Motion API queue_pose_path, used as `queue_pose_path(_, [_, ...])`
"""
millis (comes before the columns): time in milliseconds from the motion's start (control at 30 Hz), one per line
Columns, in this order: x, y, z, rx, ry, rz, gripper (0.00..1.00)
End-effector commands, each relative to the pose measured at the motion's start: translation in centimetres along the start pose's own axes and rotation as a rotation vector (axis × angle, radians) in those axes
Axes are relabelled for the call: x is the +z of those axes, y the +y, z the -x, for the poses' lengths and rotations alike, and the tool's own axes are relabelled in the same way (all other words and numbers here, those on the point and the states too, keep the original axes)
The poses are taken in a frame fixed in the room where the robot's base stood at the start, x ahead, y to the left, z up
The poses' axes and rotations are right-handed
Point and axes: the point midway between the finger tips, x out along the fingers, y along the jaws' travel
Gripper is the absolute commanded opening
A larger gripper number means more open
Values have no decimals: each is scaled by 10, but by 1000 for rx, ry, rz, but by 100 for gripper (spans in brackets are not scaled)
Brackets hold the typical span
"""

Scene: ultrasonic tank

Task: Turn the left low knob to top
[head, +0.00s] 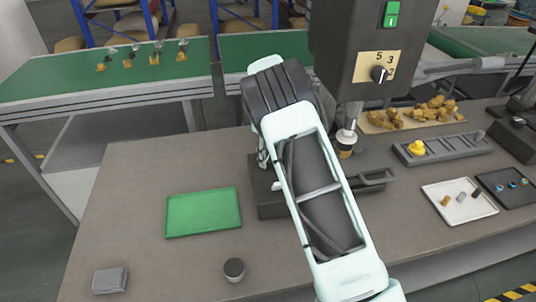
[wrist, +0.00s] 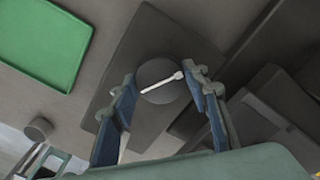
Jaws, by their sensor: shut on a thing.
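In the wrist view a round dark grey knob (wrist: 157,72) with a white pointer bar sits on a dark plate (wrist: 120,60). The bar slants, its thicker end to the upper right. My gripper (wrist: 161,80) has one blue-padded finger on each side of the knob and is shut on it. In the head view my arm hides the knob and most of the gripper, above a dark base (head: 270,207) on the bench. A second knob (head: 379,74) is on the machine head, on a yellowish plate marked 5 and 3.
A green tray (head: 203,212) lies left of the base; a dark round piece (head: 234,269) and a grey block (head: 110,280) lie in front. The machine's spindle (head: 348,125) hangs right of my arm. A grey rack (head: 440,149) and white tray (head: 460,201) stand right.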

Motion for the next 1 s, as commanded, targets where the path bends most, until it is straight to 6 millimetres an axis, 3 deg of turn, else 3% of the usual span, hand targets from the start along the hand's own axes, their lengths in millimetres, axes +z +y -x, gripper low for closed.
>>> queue_pose_path(67, [0,-1,1,-2,-2,-4,18])
queue_pose_path(100, [0,-1,1,-2,-2,-4,43])
queue_pose_path(267, [0,-1,1,-1,-2,-2,60])
queue_pose_path(633, [0,0,8,-1,-2,0,60])
queue_pose_path(1000, [0,-1,80,-3,-3,-1,60])
